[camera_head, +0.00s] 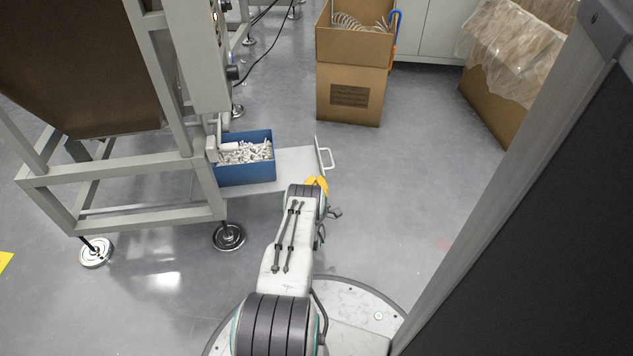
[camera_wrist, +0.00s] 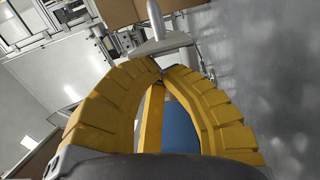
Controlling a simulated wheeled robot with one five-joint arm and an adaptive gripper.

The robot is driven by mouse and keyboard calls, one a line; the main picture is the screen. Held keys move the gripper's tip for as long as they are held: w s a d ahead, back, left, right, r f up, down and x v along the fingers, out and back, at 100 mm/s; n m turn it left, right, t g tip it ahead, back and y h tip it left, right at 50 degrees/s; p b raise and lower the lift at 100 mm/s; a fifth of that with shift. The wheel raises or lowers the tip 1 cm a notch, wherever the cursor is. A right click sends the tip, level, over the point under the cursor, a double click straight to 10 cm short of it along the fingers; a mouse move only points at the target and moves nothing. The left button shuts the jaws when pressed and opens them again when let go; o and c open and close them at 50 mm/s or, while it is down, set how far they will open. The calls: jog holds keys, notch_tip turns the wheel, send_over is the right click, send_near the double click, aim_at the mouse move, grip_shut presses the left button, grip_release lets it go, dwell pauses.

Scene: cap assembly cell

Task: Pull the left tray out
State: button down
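The left tray (camera_head: 296,168) is a flat grey plate that sticks out to the right from the metal frame. A blue bin (camera_head: 247,172) full of small white parts stands on it. The tray has an upright end plate with a pale bar handle (camera_head: 327,159). My gripper (camera_head: 317,184) is in front of the tray's end, a little on the near side of the handle. In the wrist view, the yellow fingers (camera_wrist: 164,70) curve together with their tips almost touching. The pale handle (camera_wrist: 160,45) shows just beyond the tips. I see nothing clearly held. Blue shows between the fingers.
The metal frame (camera_head: 130,214) stands on round feet at the left. A cardboard box (camera_head: 350,95) stands behind the tray, and another box with plastic film (camera_head: 510,50) is at the back right. The floor (camera_head: 400,190) right of the tray is clear.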

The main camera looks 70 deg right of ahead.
jog(key=shift+a, duration=0.1)
jog(key=v, duration=0.7)
jog(key=shift+a, duration=0.15)
dwell(0.3)
